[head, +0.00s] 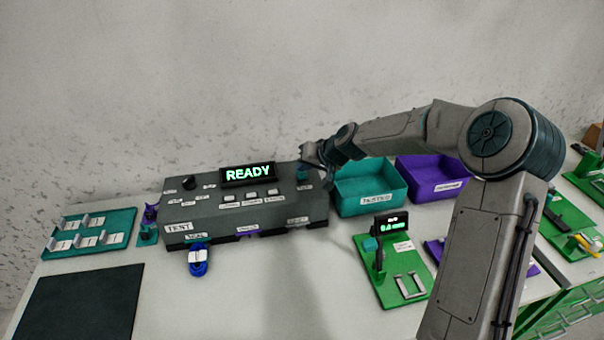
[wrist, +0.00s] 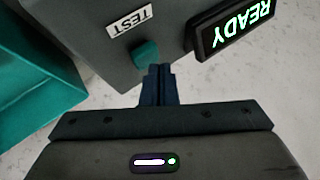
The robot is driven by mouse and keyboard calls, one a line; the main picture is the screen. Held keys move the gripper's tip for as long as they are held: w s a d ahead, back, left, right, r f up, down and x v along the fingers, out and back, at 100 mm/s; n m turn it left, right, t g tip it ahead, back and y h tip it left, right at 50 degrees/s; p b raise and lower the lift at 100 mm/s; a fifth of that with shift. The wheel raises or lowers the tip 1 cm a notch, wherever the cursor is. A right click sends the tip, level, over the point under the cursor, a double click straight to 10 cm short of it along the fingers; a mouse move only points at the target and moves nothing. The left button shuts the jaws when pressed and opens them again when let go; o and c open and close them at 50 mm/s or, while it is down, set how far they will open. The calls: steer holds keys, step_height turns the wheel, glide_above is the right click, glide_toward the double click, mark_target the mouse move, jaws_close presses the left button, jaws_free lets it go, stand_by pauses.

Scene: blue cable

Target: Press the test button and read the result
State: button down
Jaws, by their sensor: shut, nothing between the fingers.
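The dark grey tester box (head: 262,207) stands on the bench, and its screen (head: 248,175) reads READY in green. The screen also shows upside down in the wrist view (wrist: 236,26). The teal test button (wrist: 146,53) sits on the box beside a TEST label (wrist: 130,21). My gripper (wrist: 158,70) is shut and empty, with its fingertips right by the button. I cannot tell whether they touch it. In the head view my gripper (head: 306,158) is above the box's back right corner. A coiled blue cable (head: 198,265) lies at the box's front left.
A teal bin marked TESTED (head: 372,206) and a purple bin (head: 440,190) stand right of the box. A green board with a small display (head: 390,270) lies in front. A teal tray (head: 90,232) and dark mat (head: 75,305) are at left.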

mark_target(305, 175)
steer(key=shift+f+b, duration=0.45)
steer(key=shift+f, duration=0.05)
steer(key=shift+r, duration=0.15)
stand_by(0.5)
steer(key=shift+r+p, duration=0.4)
steer(key=shift+r, duration=0.4)
steer(key=shift+r+p, duration=1.35)
steer(key=shift+r, duration=1.2)
